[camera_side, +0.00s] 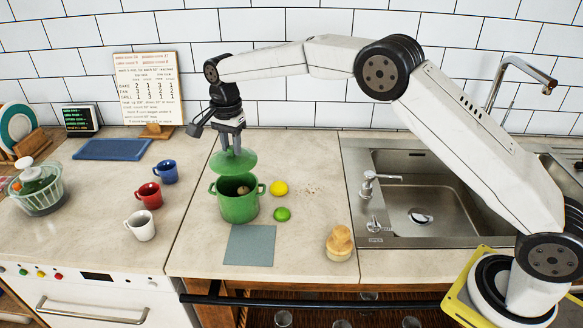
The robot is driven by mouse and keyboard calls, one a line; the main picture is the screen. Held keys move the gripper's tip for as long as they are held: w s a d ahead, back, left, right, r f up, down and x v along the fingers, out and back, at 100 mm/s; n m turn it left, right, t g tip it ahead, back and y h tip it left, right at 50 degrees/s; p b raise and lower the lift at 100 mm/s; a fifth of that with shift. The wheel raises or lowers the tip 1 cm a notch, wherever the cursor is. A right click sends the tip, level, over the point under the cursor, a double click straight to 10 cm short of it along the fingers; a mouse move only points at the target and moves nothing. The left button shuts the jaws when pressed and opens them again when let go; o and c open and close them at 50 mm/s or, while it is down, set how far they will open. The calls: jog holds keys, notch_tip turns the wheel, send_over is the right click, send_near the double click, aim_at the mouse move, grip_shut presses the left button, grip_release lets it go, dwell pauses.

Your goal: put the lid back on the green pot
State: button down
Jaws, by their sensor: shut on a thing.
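The green pot (238,207) stands upright on the countertop, open at the top, with a small brownish item (243,190) visible inside. My gripper (231,148) points down above the pot and is shut on the green lid (233,162). The lid is roughly level and hangs over the pot's opening, toward its back. It looks apart from the rim, though its front edge comes close to the rim in this view. The knob of the lid is hidden between the fingers.
A lemon (279,188) and a lime (282,214) lie just right of the pot. A grey-blue mat (250,245) lies in front. Blue (166,171), red (149,195) and white (141,225) mugs stand to the left. A brush (340,243) and the sink (430,195) are to the right.

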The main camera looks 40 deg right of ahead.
jog(key=shift+f, duration=0.15)
jog(key=shift+f, duration=3.05)
jog(key=shift+f, duration=0.15)
dwell(0.3)
grip_release()
dwell(0.5)
jog(key=shift+r, duration=3.5)
